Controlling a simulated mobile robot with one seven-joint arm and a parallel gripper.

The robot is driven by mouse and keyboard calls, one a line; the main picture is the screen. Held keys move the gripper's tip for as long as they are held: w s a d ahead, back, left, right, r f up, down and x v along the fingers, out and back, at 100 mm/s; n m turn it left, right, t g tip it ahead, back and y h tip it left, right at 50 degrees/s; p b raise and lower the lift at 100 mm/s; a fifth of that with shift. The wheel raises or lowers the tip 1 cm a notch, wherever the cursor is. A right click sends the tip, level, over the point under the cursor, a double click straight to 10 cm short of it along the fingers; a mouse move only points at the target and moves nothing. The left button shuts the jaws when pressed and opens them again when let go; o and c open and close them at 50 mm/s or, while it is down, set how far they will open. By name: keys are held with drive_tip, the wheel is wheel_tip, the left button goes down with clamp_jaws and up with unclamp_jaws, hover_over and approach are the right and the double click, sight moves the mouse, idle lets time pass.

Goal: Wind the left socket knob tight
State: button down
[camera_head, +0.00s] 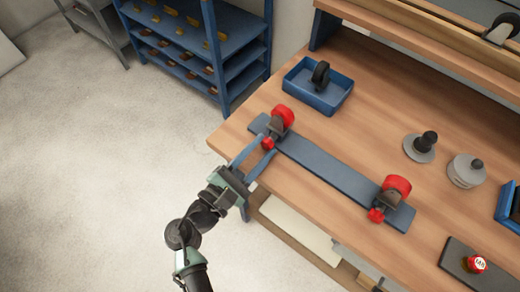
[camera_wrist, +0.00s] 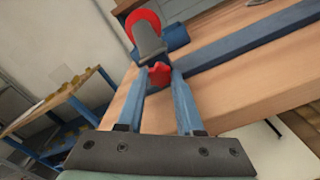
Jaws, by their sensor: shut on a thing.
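A long blue-grey bar (camera_head: 335,170) lies on the wooden bench, with a red-topped socket near each end. The left socket has a large red disc (camera_head: 283,116) and a small red knob (camera_head: 268,143) at its front. My gripper (camera_head: 268,147) reaches in from the bench's front edge, its two blue fingers shut on the left knob. In the wrist view the knob (camera_wrist: 159,74) sits between the fingertips, below a grey bracket (camera_wrist: 149,40) and the red disc. The right socket has its own red disc (camera_head: 397,186) and small red knob (camera_head: 376,215).
A blue tray (camera_head: 335,99) holding a black wheel stands behind the bar's left end. Grey round pieces (camera_head: 418,150) stand at the right. A dark plate (camera_head: 452,260) with a red button is at the front right. A blue shelf (camera_head: 228,75) stands back left.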

idle(0.3)
drive_tip(key=c, duration=0.6)
unclamp_jaws()
drive_tip(key=shift+o, duration=0.2)
